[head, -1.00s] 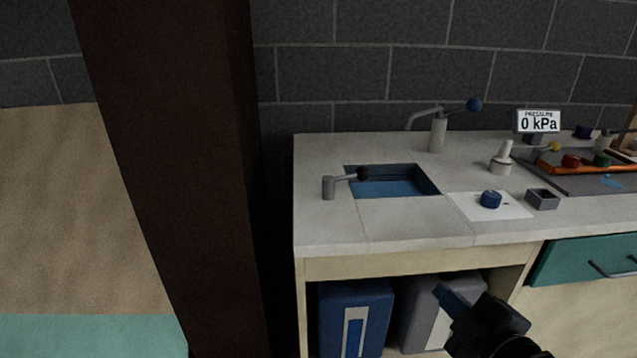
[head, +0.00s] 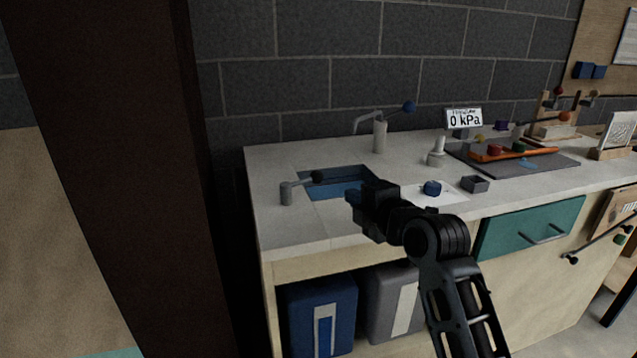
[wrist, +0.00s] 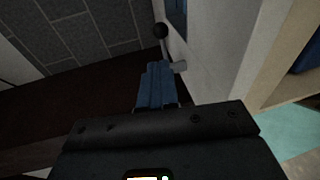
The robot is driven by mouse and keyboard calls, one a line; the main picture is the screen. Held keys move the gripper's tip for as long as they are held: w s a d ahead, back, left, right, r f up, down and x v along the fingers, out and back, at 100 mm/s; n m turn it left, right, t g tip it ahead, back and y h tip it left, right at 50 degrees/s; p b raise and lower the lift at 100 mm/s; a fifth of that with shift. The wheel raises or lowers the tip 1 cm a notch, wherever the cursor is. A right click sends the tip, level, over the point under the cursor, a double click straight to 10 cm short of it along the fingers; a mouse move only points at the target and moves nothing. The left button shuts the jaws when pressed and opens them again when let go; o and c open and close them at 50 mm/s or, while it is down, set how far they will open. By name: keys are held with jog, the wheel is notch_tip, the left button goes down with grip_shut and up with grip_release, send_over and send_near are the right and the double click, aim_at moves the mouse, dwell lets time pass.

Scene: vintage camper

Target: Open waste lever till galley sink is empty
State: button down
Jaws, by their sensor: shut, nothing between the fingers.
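The galley sink (head: 318,170) is a dark basin set in the pale counter, with blue water visible in it. The waste lever (head: 287,192) is a grey post at the sink's front left, with a short arm ending in a dark knob (head: 317,177) that reaches over the sink's edge. My gripper (head: 351,196) is shut and empty, at the right front of the sink in the head view, apart from the lever. In the wrist view my blue fingers (wrist: 155,85) point toward the lever's dark knob (wrist: 160,30). The grey post (wrist: 179,67) shows just right of the fingertips.
A tap with a blue-knobbed lever (head: 408,107) stands behind the sink. A blue cap (head: 432,188), a small grey box (head: 475,184) and a pressure sign reading 0 kPa (head: 464,118) are to the right. A dark pillar (head: 120,180) stands left of the counter.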

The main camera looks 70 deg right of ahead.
aim_at(320, 179)
jog(key=p+x, duration=0.1)
jog(key=x, duration=1.3)
jog(key=shift+f, duration=0.1)
